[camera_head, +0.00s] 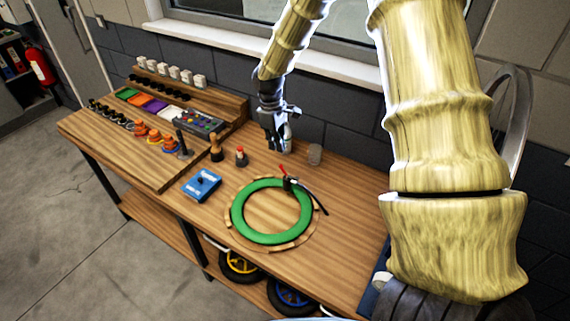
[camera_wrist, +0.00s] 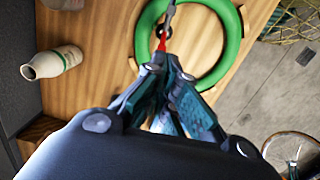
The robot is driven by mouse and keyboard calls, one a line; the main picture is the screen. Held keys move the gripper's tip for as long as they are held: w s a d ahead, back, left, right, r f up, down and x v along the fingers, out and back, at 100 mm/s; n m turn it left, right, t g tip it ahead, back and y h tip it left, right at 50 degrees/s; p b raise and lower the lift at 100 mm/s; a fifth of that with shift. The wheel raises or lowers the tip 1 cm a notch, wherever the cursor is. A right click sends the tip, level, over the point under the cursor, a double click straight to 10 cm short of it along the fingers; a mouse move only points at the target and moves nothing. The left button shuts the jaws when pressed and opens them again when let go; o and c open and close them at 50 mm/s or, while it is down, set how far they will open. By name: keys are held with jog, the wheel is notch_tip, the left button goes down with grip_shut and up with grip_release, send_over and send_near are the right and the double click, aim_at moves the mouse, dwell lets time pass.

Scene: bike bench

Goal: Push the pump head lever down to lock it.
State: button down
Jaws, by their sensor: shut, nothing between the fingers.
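The green tyre ring (camera_head: 238,213) lies flat on a round wooden holder on the bench. The black pump head (camera_head: 289,185) sits at the ring's far edge, with a dark hose running right. Its red lever (camera_head: 282,170) sticks up and leans to the left in the head view. My gripper (camera_head: 282,148) is above the bench behind the lever, pointing down, apart from it in that view. In the wrist view the red lever (camera_wrist: 162,43) shows just beyond the shut fingertips (camera_wrist: 172,64); I cannot tell whether they touch. The fingers partly hide the pump head there.
A blue box (camera_head: 202,184), a red-capped bottle (camera_head: 241,157) and a wooden-topped item (camera_head: 215,149) stand left of the ring. A small grey object (camera_head: 315,154) stands behind it. A pale bottle (camera_wrist: 52,62) shows in the wrist view. The bench front is clear.

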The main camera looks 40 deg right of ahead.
aim_at(280, 165)
jog(key=shift+r, duration=0.1)
dwell(0.3)
jog(key=shift+s+d+f+b, duration=0.1)
jog(key=shift+s+f+b, duration=0.1)
jog(key=shift+f+b, duration=1.2)
jog(key=shift+s+d+f+b, duration=0.15)
jog(key=shift+f+b, duration=0.4)
jog(key=shift+f, duration=1.6)
jog(key=shift+a, duration=0.1)
